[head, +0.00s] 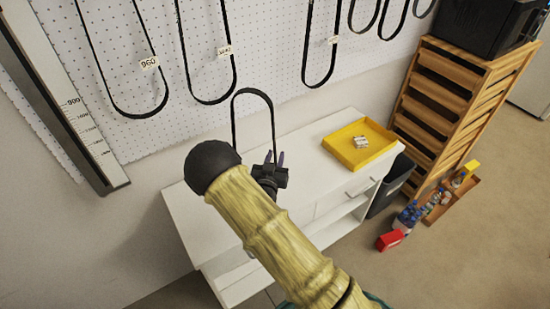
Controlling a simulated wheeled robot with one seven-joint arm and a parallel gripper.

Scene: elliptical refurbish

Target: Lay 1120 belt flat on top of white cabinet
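A black belt loop (252,91) stands up as an arch above the white cabinet (305,155), in front of the pegboard. No label shows on it, so I cannot read its size. My gripper (275,158) is over the cabinet top, its two fingers pointing up. The right strand of the belt runs down between the fingers, and they seem to hold it, though the contact is small in view. The belt's lower part is hidden behind my arm and its dark round joint. The belt is not lying flat.
Other belts hang on the pegboard (270,60), one labelled 960 (149,63). A yellow tray (375,155) with a small white item takes the cabinet's right end. A wooden slatted rack (440,105) and a dark bin (392,183) stand to the right. The cabinet's left top is largely clear.

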